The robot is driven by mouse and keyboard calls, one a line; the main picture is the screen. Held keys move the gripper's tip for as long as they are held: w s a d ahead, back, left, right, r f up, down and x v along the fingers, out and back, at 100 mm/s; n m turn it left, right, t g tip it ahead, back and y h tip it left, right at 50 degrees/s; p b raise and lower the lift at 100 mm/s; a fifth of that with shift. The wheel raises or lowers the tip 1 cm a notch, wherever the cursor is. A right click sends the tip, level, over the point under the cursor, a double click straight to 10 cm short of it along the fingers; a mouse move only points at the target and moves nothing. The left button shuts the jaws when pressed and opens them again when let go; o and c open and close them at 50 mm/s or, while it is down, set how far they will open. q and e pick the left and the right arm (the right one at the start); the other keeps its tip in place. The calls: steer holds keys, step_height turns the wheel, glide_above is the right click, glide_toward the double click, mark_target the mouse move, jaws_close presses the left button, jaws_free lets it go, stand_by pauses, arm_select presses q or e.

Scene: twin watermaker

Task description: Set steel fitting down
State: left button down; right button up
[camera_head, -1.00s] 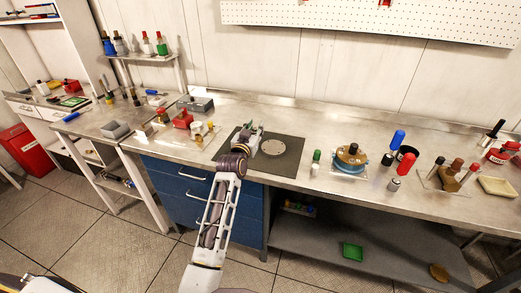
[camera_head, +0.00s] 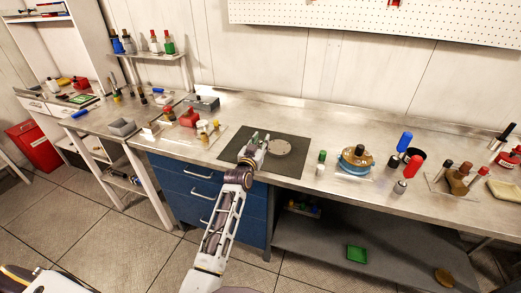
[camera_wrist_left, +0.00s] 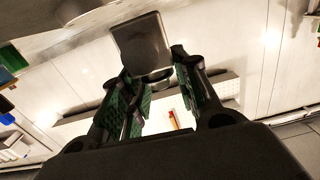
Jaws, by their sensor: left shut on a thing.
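My left gripper (camera_head: 258,140) is over the dark mat (camera_head: 290,167) on the steel bench, at the left side of a pale round disc (camera_head: 279,147). In the left wrist view, its green-padded fingers (camera_wrist_left: 158,95) are shut on a grey, smooth-sided piece, taken as the steel fitting (camera_wrist_left: 143,45), which sticks out past the fingertips. In the head view the gripper mostly hides the fitting, and I cannot tell whether it touches the disc or mat. My right gripper is not in view.
Left of the mat are a red part (camera_head: 189,117) and small brass pieces. Right of it are a green-capped bottle (camera_head: 321,162), a blue and brass round unit (camera_head: 356,160) and a blue-handled tool (camera_head: 404,142). The mat's front right part is bare.

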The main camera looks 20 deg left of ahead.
arm_select(q)
steer(key=shift+f, duration=1.75)
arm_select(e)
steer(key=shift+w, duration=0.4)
arm_select(q)
steer(key=shift+f, duration=0.15)
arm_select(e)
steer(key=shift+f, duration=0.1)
arm_select(q)
steer(key=c, duration=1.1)
jaws_free()
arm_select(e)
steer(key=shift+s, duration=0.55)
